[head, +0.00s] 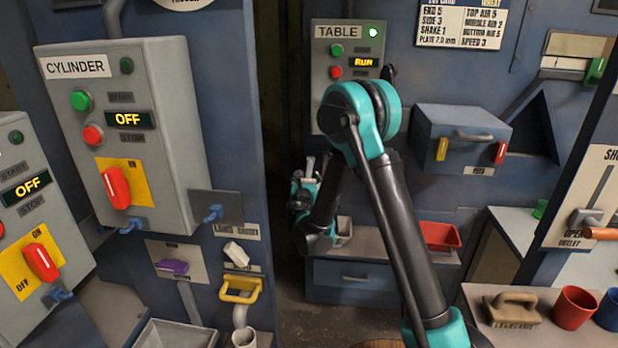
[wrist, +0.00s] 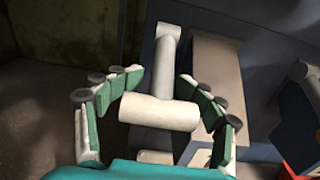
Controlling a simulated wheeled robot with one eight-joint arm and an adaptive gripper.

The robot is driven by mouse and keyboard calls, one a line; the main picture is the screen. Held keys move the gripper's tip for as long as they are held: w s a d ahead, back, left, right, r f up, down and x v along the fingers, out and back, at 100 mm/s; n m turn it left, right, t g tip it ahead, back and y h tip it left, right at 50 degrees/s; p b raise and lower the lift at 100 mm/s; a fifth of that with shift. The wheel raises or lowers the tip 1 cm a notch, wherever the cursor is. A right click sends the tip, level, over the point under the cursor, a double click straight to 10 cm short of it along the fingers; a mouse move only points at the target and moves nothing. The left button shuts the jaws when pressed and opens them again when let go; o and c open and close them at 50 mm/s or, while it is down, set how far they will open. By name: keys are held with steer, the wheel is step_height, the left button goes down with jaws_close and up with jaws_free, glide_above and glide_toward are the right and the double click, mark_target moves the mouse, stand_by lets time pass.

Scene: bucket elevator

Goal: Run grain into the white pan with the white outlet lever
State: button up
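A white T-shaped lever (wrist: 160,112) is in the wrist view, its crossbar lying between the fingers of my gripper (wrist: 150,85). The fingers are spread on either side of the crossbar, close to its ends; I cannot tell whether they touch it. In the head view my gripper (head: 303,192) is beside the bench under the TABLE panel, partly hidden by my arm. A pale pan (head: 343,231), which looks like the white one, sits on that bench. No grain shows in it.
A red pan (head: 440,236) stands further right on the bench. The TABLE panel (head: 347,76) reads RUN; the CYLINDER panel (head: 130,140) reads OFF. A blue box with a handle (head: 462,137) is on the wall. A brush (head: 511,307) and red cup (head: 574,307) stand at front right.

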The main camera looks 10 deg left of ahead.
mark_target(310, 168)
steer(key=shift+c, duration=0.9)
steer(key=shift+s+r, duration=0.1)
steer(key=shift+r, duration=0.05)
steer(key=r+g, duration=0.1)
steer(key=g, duration=0.2)
steer(key=shift+s+r, duration=0.35)
steer(key=shift+r, duration=0.05)
step_height(310, 168, up, 2)
steer(key=g, duration=0.4)
steer(key=shift+s+r+g, duration=0.1)
steer(key=shift+r+g, duration=0.15)
steer(key=shift+g, duration=0.15)
steer(key=shift+w+r, duration=0.15)
steer(key=shift+r, duration=0.4)
steer(key=shift+w+r, duration=0.15)
steer(key=shift+r, duration=0.35)
steer(key=shift+c, duration=0.5)
steer(key=o, duration=1.9)
steer(key=shift+s, duration=0.1)
